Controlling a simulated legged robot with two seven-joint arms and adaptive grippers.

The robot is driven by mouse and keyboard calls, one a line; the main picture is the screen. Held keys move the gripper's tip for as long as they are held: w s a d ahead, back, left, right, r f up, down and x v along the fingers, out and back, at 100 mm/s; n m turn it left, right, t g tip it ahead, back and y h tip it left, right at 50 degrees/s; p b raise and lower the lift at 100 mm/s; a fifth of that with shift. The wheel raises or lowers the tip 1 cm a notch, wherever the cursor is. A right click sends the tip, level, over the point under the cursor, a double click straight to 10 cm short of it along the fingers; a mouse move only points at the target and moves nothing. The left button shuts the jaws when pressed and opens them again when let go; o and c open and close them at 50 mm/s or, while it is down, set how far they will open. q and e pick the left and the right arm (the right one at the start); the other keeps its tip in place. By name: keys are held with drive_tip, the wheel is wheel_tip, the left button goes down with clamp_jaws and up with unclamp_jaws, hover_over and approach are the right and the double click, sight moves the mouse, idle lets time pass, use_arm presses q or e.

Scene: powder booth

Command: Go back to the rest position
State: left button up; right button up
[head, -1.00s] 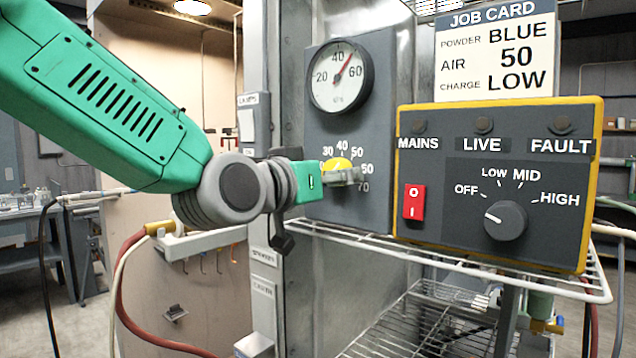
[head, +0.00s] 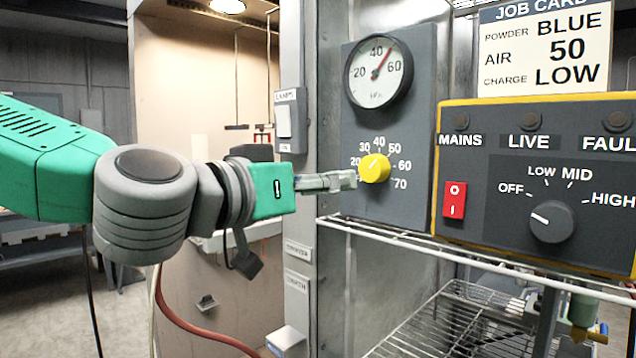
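My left gripper (head: 350,180) reaches in from the left. Its fingertips are just left of the yellow air knob (head: 375,168), with a small gap between them as far as I can see. The fingers are seen side-on, so their opening is hidden. The knob sits on the grey panel below the round gauge (head: 380,72), in a dial marked up to 70. The gauge needle points between 40 and 60. My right gripper is out of view.
The yellow-edged control box (head: 480,240) has a red switch (head: 455,199) and a dark charge knob (head: 551,221) pointing near OFF. The job card (head: 545,50) reads BLUE, 50, LOW. A wire shelf (head: 480,254) juts out below. Hoses hang below my arm.

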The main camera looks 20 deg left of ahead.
use_arm(q)
drive_tip(key=shift+d, duration=0.1)
idle(0.4)
wheel_tip(320, 180, down, 40)
drive_tip(key=s+r+n+g+y+b, duration=0.1)
drive_tip(key=g+y+b, duration=0.25)
drive_tip(key=g, duration=0.45)
drive_tip(key=s+a+f+g+y+b, duration=0.1)
drive_tip(key=s+a+f+g, duration=0.3)
drive_tip(key=s+f, duration=0.8)
drive_tip(key=s+a+f+g+b, duration=0.3)
drive_tip(key=s+f, duration=0.9)
drive_tip(key=f, duration=0.4)
drive_tip(key=shift+s+a+f+g+y, duration=0.25)
drive_tip(key=shift+s+a+g+y, duration=0.1)
drive_tip(key=shift+a+g, duration=0.25)
drive_tip(key=shift+w, duration=0.15)
